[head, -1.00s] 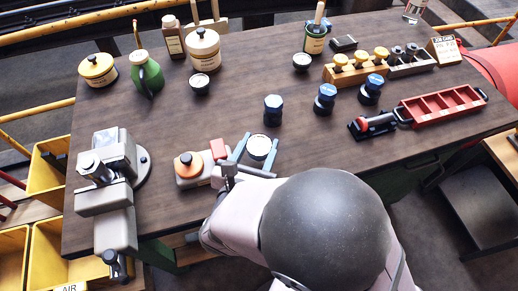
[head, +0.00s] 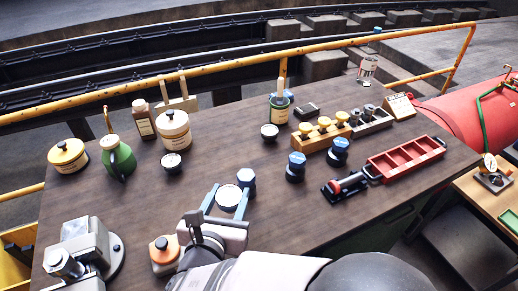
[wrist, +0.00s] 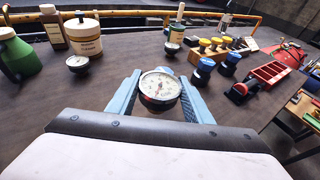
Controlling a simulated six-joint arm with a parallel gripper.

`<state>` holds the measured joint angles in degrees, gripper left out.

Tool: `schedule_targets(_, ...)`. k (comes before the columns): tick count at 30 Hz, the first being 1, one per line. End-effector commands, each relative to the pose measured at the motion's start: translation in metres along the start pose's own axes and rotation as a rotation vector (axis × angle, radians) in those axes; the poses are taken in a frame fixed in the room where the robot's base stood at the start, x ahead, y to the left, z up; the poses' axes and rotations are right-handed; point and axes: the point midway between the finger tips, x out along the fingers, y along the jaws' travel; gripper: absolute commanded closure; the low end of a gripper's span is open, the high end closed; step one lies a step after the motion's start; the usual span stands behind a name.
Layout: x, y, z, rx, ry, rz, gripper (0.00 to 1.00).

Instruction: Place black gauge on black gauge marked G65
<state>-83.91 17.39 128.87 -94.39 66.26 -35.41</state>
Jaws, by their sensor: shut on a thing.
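My gripper (head: 228,200) is shut on a black gauge (head: 229,195) with a round white face, face up between two light blue fingers. The same gauge shows in the wrist view (wrist: 160,87); I cannot tell how far it is above the table. Two more black gauges with white faces stand on the table. One (head: 172,163) is in front of the cream pot, also in the wrist view (wrist: 78,65). The other (head: 269,132) is in front of the dark green tin, also in the wrist view (wrist: 171,48). I cannot read G65 on any of them.
Blue-capped black parts (head: 296,167) stand right of my gripper, one (head: 246,180) close beside it. Behind are a green jug (head: 118,157), a cream pot (head: 174,131) and a tin (head: 279,109). A red tray (head: 405,160) lies at right.

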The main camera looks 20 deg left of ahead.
Motion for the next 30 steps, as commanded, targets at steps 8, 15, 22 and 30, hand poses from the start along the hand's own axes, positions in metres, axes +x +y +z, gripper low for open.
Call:
schedule_targets(8, 0.096, 0.030, 0.036, 0.005, -0.003, -0.006, 0.81)
schedule_targets(15, 0.202, 0.023, 0.087, -0.002, -0.003, 0.014, 0.81)
schedule_targets(22, 0.279, -0.011, 0.130, -0.010, -0.004, 0.034, 0.81)
schedule_targets(30, 0.321, -0.043, 0.156, -0.014, -0.002, 0.049, 0.81)
